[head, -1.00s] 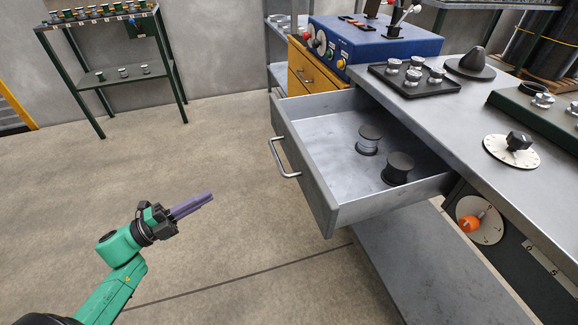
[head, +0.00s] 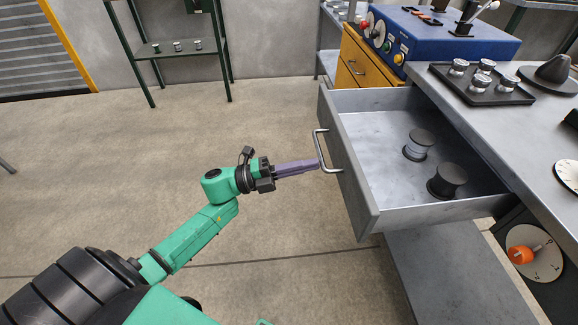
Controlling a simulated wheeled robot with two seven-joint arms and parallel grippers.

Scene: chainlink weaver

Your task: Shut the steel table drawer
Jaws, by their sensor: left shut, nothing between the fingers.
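The steel table drawer (head: 352,178) is pulled well out of the steel table (head: 535,140). Its front faces left and carries a bar handle (head: 322,152). My left gripper (head: 314,166) is shut and empty. Its purple fingers point right, with the tips at the handle in the picture; I cannot tell whether they touch it. My right gripper is not in view.
A blue control box (head: 440,42) stands behind the table top, by a yellow drawer cabinet (head: 362,62). A black tray (head: 480,92) of metal pieces lies on the table. A green shelf rack (head: 170,48) stands at the back. The floor left of the drawer is clear.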

